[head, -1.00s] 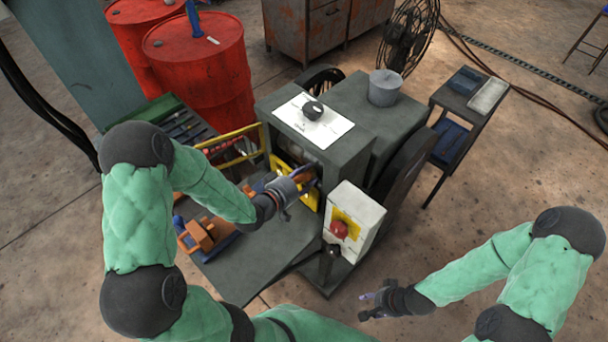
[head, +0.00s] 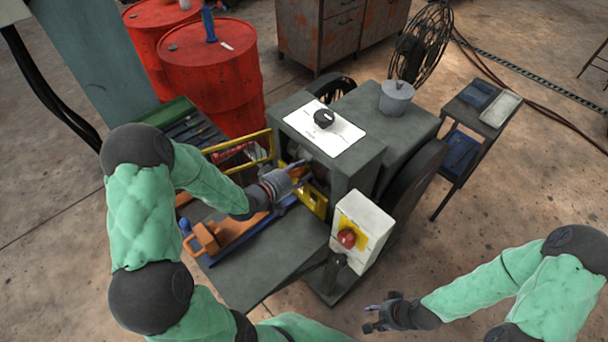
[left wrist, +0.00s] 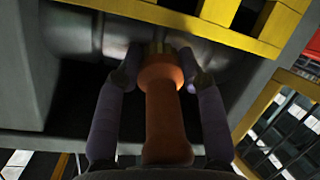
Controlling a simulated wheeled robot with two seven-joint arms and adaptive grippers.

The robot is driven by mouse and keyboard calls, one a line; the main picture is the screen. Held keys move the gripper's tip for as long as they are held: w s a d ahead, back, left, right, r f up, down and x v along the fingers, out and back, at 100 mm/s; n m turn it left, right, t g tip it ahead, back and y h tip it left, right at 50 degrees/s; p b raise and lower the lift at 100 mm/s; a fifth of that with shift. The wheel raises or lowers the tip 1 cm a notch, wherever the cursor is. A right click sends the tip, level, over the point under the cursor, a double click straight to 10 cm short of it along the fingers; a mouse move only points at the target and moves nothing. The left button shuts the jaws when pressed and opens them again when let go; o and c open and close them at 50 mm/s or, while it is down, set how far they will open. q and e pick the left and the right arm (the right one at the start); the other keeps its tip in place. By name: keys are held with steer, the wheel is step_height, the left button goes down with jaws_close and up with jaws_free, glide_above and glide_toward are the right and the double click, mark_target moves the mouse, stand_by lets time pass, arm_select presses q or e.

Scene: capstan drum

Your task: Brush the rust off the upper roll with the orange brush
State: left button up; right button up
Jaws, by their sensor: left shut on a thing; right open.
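My left gripper (head: 290,178) is shut on the orange brush (head: 299,172), at the opening of the grey machine. In the left wrist view the orange handle (left wrist: 162,110) lies between the two fingers, pointing away from the wrist. The housing hides most of the rolls in the head view. My right gripper (head: 372,317) is open and empty, low over the floor.
A yellow guard bar (left wrist: 190,25) runs close by the brush end. A white control box (head: 361,230) with a red button stands right of my left gripper. An orange-and-blue tool (head: 207,238) lies on the machine's table. Red drums (head: 213,75) stand behind.

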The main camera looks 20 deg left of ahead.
arm_select(q)
steer(key=shift+w+a, duration=0.35)
steer(key=shift+a, duration=0.55)
steer(key=shift+w+a, duration=0.4)
steer(key=shift+a, duration=0.5)
steer(key=shift+w+a, duration=0.35)
steer(key=shift+a, duration=0.55)
steer(key=s+a+p, duration=0.2)
steer(key=s, duration=0.3)
steer(key=shift+s+a, duration=0.15)
steer(key=shift+s, duration=0.2)
steer(key=s, duration=0.1)
steer(key=s+a, duration=0.1)
steer(key=shift+s+p, duration=0.35)
steer(key=shift+w+d, duration=0.45)
steer(key=shift+w, duration=0.75)
steer(key=shift+w+d, duration=0.5)
steer(key=shift+w, duration=0.65)
steer(key=shift+w+d, duration=0.45)
steer(key=shift+w, duration=0.75)
